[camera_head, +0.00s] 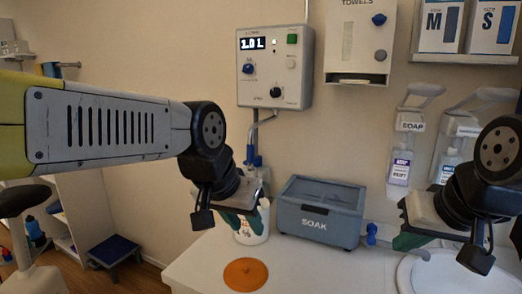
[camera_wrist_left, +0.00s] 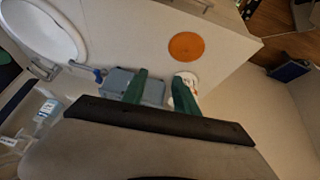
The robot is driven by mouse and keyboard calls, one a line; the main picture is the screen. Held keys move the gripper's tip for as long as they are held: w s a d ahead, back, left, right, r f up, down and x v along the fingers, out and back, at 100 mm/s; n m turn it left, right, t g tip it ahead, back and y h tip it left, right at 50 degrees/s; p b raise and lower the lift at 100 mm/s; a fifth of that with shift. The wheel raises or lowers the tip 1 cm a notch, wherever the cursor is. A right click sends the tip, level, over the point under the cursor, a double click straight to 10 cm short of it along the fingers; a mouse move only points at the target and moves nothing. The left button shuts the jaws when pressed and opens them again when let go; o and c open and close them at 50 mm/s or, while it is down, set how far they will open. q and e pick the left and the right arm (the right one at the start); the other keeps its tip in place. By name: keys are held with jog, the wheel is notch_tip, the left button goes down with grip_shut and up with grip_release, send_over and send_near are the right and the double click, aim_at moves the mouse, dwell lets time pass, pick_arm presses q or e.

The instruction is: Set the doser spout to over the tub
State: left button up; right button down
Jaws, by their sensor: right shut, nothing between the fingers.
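The doser (camera_head: 275,66) is a grey wall box with a display reading 1.0 L. Its pipe-like spout (camera_head: 253,140) hangs below, with blue parts near its lower end, left of the blue-grey SOAK tub (camera_head: 318,222). The tub stands on the counter and also shows in the left wrist view (camera_wrist_left: 118,80). My left gripper (camera_head: 242,222) is in front of a white container (camera_head: 254,234), left of the tub. Its green fingers are apart in the left wrist view (camera_wrist_left: 160,88), with nothing seen held. My right gripper (camera_head: 408,238) is shut and empty, right of the tub.
An orange disc (camera_head: 245,274) lies on the white counter (camera_head: 205,262). A round white basin (camera_head: 460,272) is at the right. Soap bottles (camera_head: 400,165) and a towel dispenser (camera_head: 358,40) are on the wall. A blue step stool (camera_head: 113,250) stands on the floor.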

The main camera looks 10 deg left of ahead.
aim_at(253, 152)
pick_arm(q)
jog(key=shift+o, duration=0.6)
jog(key=w+a+f+m+g+y, duration=0.2)
jog(key=w+a+f+m+y, duration=0.1)
jog(key=a+m+y, duration=0.2)
jog(key=shift+a+m+g, duration=0.3)
jog(key=shift+a+m, duration=0.1)
jog(key=shift+a, duration=0.65)
jog(key=w+a+r+m+t+y, duration=0.1)
jog(key=w+a+r+m+y, duration=0.2)
jog(key=w+m, duration=0.4)
jog(key=w+a+r+m+t+y, duration=0.1)
jog(key=w+a+m+t+y, duration=0.15)
jog(key=w+m+y, duration=0.5)
jog(key=w+d+m+t, duration=0.1)
jog(key=w+d+t, duration=0.1)
jog(key=w, duration=0.2)
jog(key=w+d+r+m+t, duration=0.1)
jog(key=w+d+m+t, duration=0.1)
jog(key=w, duration=0.3)
jog(key=w+d+r+m+t+h, duration=0.1)
jog(key=w+d+m+t, duration=0.1)
jog(key=w, duration=0.2)
jog(key=shift+w+d, duration=0.25)
jog(key=shift+d, duration=0.15)
jog(key=shift+w+a, duration=0.15)
jog(key=shift+w, duration=0.15)
jog(key=x, duration=0.7)
grip_shut()
